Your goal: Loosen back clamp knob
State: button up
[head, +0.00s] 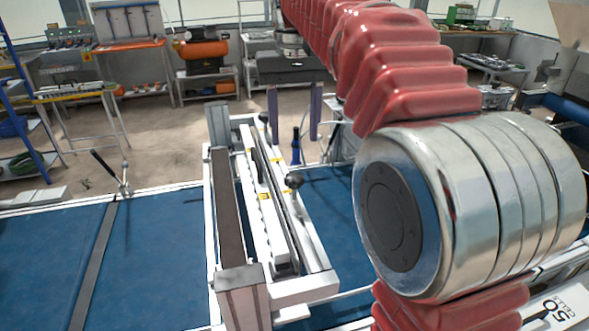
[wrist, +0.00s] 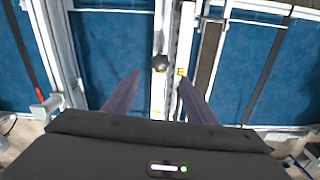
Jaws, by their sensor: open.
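The seeder's white clamp frame (head: 268,215) crosses the blue belt and carries two black ball knobs. The back knob (head: 264,117) is at the far end in the head view, close to the left finger. The front knob (head: 294,181) stands on a short stem nearer to me. My gripper (head: 293,140) hangs fingers down beyond the front knob, its two purple-grey fingers wide apart and empty. In the wrist view, a dark round knob (wrist: 159,62) appears in line with the gap between the open fingers (wrist: 159,76), apart from both. I cannot tell its depth below them.
Blue belt (head: 50,250) lies left of the frame. A black-handled lever (head: 105,165) stands at the belt's far edge. A blue bottle-like part (head: 296,146) is near the fingers. My red-sleeved arm covers much of the right. Benches stand along the back wall.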

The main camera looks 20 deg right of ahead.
aim_at(294, 176)
notch_tip(294, 176, down, 10)
dwell(0.6)
jog(key=shift+c, duration=0.4)
jog(key=c, duration=1)
jog(key=shift+o, duration=0.2)
jog(key=shift+n, duration=0.6)
jog(key=o, duration=1)
jog(key=shift+o, duration=0.2)
notch_tip(294, 176, up, 14)
jog(key=shift+f, duration=0.15)
jog(key=shift+s, duration=0.1)
